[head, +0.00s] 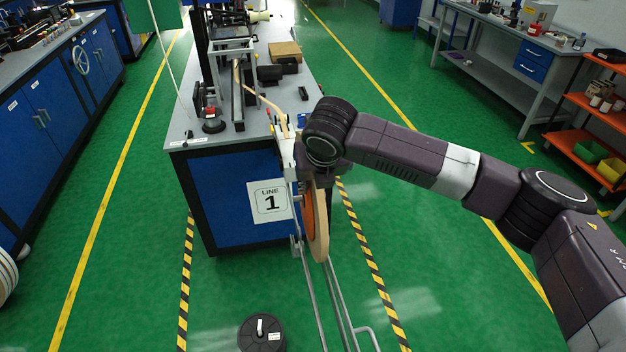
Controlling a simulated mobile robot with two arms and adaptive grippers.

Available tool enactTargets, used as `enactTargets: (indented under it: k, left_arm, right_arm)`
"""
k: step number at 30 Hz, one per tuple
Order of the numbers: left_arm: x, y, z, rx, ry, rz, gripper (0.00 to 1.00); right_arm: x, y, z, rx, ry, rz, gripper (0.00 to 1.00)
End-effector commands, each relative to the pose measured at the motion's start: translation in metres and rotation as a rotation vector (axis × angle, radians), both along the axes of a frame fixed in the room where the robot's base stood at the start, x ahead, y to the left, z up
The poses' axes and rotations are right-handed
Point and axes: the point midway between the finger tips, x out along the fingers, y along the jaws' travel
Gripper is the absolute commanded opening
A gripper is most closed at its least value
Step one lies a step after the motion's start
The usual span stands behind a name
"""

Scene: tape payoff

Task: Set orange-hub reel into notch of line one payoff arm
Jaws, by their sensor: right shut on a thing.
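The orange-hub reel (320,235) hangs upright, nearly edge-on, in front of the bench marked LINE 1 (268,201). Its tan rim faces right and its orange side (308,212) faces left. My right gripper (318,178) is at the top of the reel and shut on it; my wrist hides most of the fingers. Grey metal bars (296,212), seemingly part of the payoff arm, stand close along the reel's left side at the bench's front right corner. The notch is hidden, and I cannot tell whether the reel touches the arm. My left gripper is not in view.
A black reel (262,334) with a white label lies on the floor in front of the bench. Long metal rails (340,306) run from below the reel toward me. Striped floor tape (366,255) borders the bench. Green floor is open on both sides.

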Motion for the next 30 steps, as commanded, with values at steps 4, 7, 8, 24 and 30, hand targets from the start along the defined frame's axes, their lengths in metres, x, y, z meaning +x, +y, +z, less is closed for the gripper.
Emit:
enactTargets:
  k: [4, 7, 8, 24, 30]
  left_arm:
    - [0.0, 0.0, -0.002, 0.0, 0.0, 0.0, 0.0]
    - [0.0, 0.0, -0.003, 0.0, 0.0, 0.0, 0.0]
    - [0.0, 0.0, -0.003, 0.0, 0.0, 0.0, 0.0]
    - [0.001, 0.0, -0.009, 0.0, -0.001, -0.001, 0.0]
    - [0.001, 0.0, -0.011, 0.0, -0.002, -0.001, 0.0]
  right_arm:
    - [0.002, 0.001, -0.004, 0.004, -0.007, 0.0, 0.0]
    - [0.002, 0.001, -0.008, 0.005, -0.007, 0.001, 0.0]
    - [0.002, 0.001, -0.01, 0.005, -0.008, 0.001, 0.0]
    - [0.002, 0.001, -0.036, 0.004, -0.007, 0.001, 0.0]
    - [0.002, 0.001, -0.042, 0.004, -0.008, 0.001, 0.0]
